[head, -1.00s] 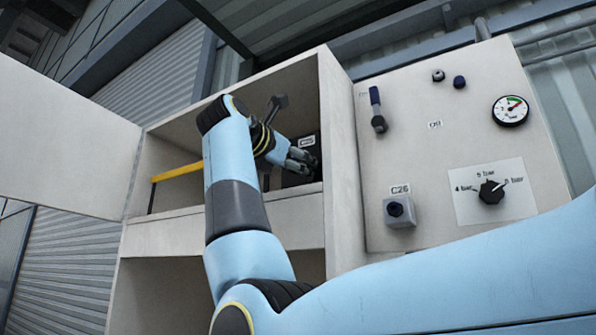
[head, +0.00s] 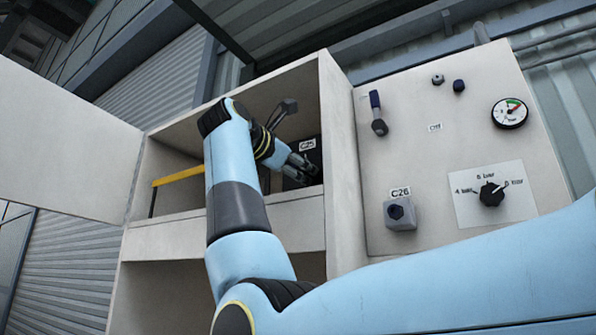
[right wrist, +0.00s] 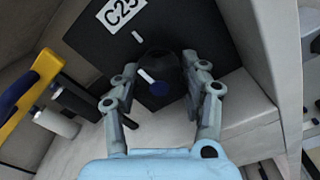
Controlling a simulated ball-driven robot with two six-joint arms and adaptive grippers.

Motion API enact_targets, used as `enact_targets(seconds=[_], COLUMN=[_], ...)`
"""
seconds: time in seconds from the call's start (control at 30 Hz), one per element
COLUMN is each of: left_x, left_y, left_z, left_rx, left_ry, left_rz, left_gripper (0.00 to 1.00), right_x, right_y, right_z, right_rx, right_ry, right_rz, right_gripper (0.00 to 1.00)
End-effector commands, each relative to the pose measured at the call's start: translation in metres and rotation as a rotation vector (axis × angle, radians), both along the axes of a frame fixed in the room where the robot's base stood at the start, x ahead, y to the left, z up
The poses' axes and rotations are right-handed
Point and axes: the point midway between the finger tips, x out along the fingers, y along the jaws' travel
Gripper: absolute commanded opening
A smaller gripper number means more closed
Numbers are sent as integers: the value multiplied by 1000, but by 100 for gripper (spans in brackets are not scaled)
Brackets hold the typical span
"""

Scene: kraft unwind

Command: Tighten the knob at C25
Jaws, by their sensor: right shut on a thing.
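The label C25 (right wrist: 124,11) is on a black panel (right wrist: 92,43) inside the open cabinet, and the label also shows in the head view (head: 307,144). The round black knob (right wrist: 161,66) with a white line and a dark blue centre stands on this panel below the label. My right gripper (right wrist: 160,70) is shut on the knob, one finger on each side. In the head view the right gripper (head: 308,168) reaches into the cabinet's right side, and its fingers hide most of the knob there. My left gripper is not in view.
A yellow bar (head: 178,174) lies left of my right arm in the cabinet. The cabinet's right wall (head: 340,150) is close to the gripper. Right of it is a panel with the C26 knob (head: 396,212), a gauge (head: 510,112) and a pressure dial (head: 491,194).

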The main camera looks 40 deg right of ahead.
Motion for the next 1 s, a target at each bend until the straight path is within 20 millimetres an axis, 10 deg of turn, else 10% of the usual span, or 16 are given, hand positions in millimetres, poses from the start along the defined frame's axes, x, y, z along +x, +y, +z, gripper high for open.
enact_targets(seconds=[0.23,0.57,1.0], left_x=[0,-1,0], left_y=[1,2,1], left_z=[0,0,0], left_rx=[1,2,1], left_ry=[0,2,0], left_rz=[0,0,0], left_gripper=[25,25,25], right_x=[1,-2,-26], right_y=[1,6,67], right_z=[-3,-2,-3], right_rx=[6,4,5], right_ry=[7,4,5], right_rz=[1,1,2], right_gripper=[70,70,70])
